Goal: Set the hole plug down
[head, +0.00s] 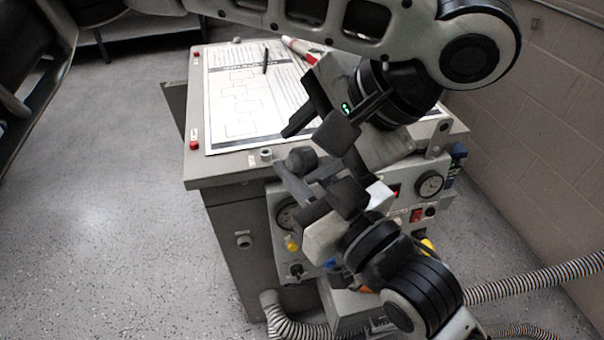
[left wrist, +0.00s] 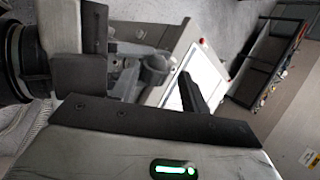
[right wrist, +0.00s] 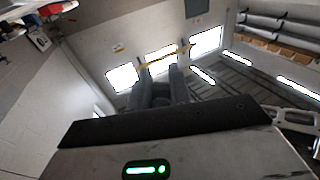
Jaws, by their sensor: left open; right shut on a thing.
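The hole plug (head: 301,160) is a dark grey piece with a rounded knob. My right gripper (head: 304,182) is shut on it and holds it by the front edge of the cart top, near a small grey fitting. The plug (left wrist: 155,67) also shows in the left wrist view. In the right wrist view, the plug (right wrist: 160,94) is partly hidden between the fingers. My left gripper (head: 315,128) is open and empty, just above and beside the right one. The fingers of both grippers overlap in the head view, so I cannot tell whether they touch.
The grey cart top (head: 222,170) carries a printed sheet (head: 235,90), a pen (head: 265,61) and a red-and-white tool (head: 300,48). A gauge (head: 430,184) and knobs are on the cart's front panel. Ribbed hoses (head: 535,277) run low at right. A block wall stands at right. The floor at left is clear.

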